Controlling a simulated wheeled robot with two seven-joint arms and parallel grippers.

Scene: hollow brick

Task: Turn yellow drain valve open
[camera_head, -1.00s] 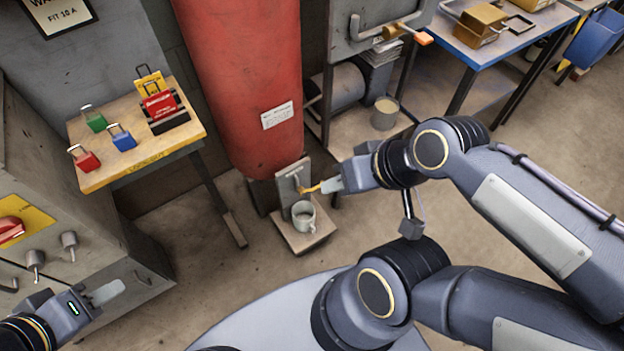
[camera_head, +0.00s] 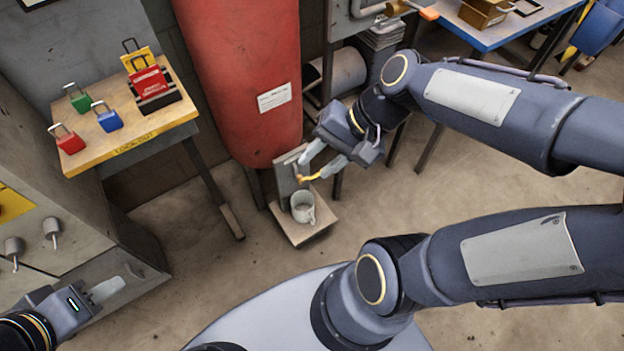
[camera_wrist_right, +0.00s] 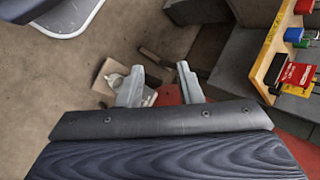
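The small yellow drain valve handle (camera_head: 311,177) sticks out to the right from a grey upright plate (camera_head: 287,172) below the red tank (camera_head: 245,80). A grey mug (camera_head: 303,207) stands below it on a small board (camera_head: 288,230); the mug also shows in the right wrist view (camera_wrist_right: 115,79). My right gripper (camera_head: 314,164) is open just above and right of the handle. Its fingers (camera_wrist_right: 159,76) are spread in the right wrist view, where I cannot make out the handle. Contact is unclear. My left gripper (camera_head: 106,291) is low at the left, away from the valve; its finger gap is not clear.
A wooden table (camera_head: 165,112) with several colored padlocks stands left of the tank. A grey cabinet (camera_head: 60,235) with knobs is at the far left. A blue-topped bench (camera_head: 490,35) is at the back right. The floor around the board is clear.

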